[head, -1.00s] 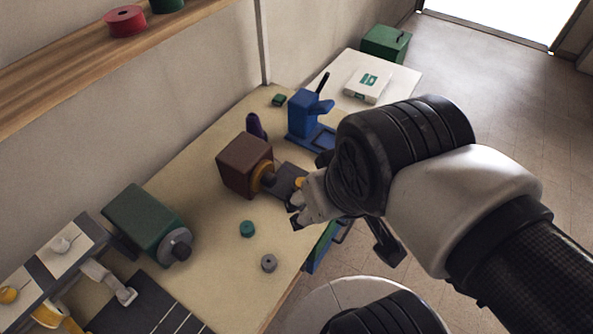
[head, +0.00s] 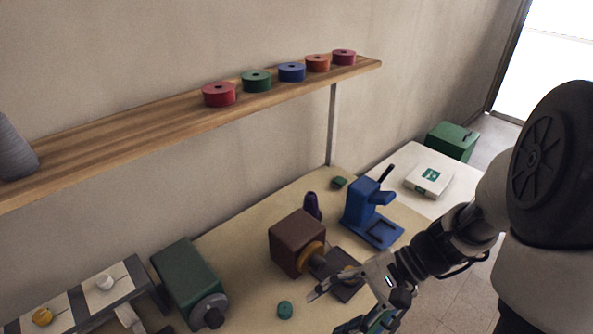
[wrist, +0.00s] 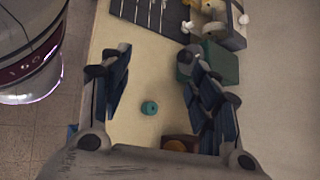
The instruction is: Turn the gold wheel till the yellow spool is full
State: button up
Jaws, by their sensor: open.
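The gold wheel (head: 312,254) sits on the front of a brown box (head: 289,243) on the table, with a dark shaft at its middle. In the wrist view the box (wrist: 194,141) is low in the picture, partly behind a finger. My gripper (head: 332,308) is open and empty, to the right of and below the wheel in the head view, and apart from it. In the wrist view a teal spool (wrist: 149,108) shows between the spread fingers (wrist: 156,62). A round yellow piece (head: 42,316) lies on a pale card at lower left; I cannot tell if it is the yellow spool.
A green machine (head: 186,280) stands left of the brown box. A purple object (head: 312,205) and a blue stand (head: 368,210) are behind it. A shelf (head: 130,138) with several coloured spools runs above. Table around the teal spool (head: 285,310) is clear.

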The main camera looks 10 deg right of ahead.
jog(key=w+d+f+m+t+y, duration=0.45)
jog(key=w+f+m+t, duration=0.2)
jog(key=f+m, duration=0.2)
jog(key=m+t+h+b, duration=0.1)
jog(key=m+t+h, duration=0.3)
jog(key=m+t, duration=0.55)
send_near(322, 266)
jog(key=b+x, duration=0.3)
jog(key=x, duration=0.7)
jog(key=shift+w+a+r, duration=0.1)
jog(key=shift+a, duration=0.05)
jog(key=shift+c, duration=0.2)
jog(key=c, duration=1)
jog(key=shift+m, duration=0.5)
